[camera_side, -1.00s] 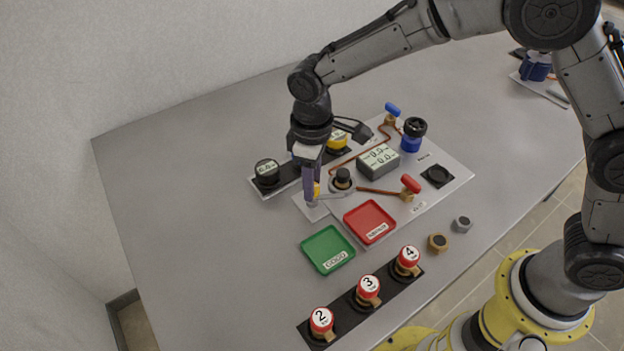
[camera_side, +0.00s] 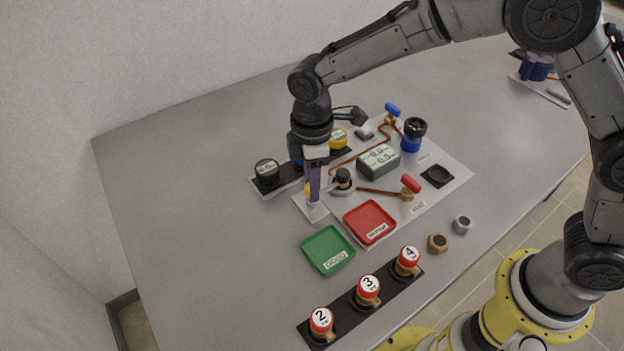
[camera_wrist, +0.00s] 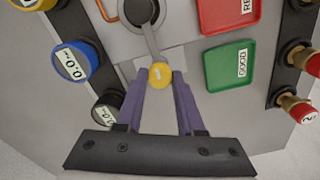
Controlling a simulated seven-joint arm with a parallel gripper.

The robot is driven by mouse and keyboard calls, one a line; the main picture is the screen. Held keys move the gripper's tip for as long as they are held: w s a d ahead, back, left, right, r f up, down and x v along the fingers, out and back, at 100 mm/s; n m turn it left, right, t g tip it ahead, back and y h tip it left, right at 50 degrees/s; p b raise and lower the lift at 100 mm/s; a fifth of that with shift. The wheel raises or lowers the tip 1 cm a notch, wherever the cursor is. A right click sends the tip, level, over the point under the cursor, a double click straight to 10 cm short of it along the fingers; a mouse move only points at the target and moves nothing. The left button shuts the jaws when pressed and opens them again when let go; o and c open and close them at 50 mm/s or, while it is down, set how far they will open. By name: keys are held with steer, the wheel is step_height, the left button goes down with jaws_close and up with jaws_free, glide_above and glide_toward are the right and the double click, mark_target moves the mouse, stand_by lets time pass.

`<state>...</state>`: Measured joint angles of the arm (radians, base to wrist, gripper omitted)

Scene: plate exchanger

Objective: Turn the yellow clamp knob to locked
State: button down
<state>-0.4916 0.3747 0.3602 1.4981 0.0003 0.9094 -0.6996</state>
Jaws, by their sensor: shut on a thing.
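The yellow clamp knob (camera_wrist: 161,75) sits at the end of a grey lever arm (camera_wrist: 152,43) in the wrist view. The lever runs to a round clamp with a dark cap (camera_wrist: 138,11). My gripper (camera_wrist: 161,80) has its purple fingers shut on the knob, one on each side. In the side view, my gripper (camera_side: 314,201) points down at the near left corner of the white board, and a little of the yellow knob (camera_side: 308,188) shows beside the fingers. The dark-capped clamp (camera_side: 343,177) stands just right of it. Any lock marking is not legible.
Red (camera_side: 369,222) and green (camera_side: 328,250) trays lie close in front of my gripper. A rack with round gauges (camera_side: 267,172) stands just behind. Red-capped numbered parts (camera_side: 368,289) stand on a black strip in front. The table's left side is clear.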

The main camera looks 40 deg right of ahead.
steer(key=shift+r, duration=0.1)
steer(key=c, duration=0.5)
jaws_free()
step_height(320, 180, up, 14)
steer(key=shift+f, duration=0.1)
stand_by(0.4)
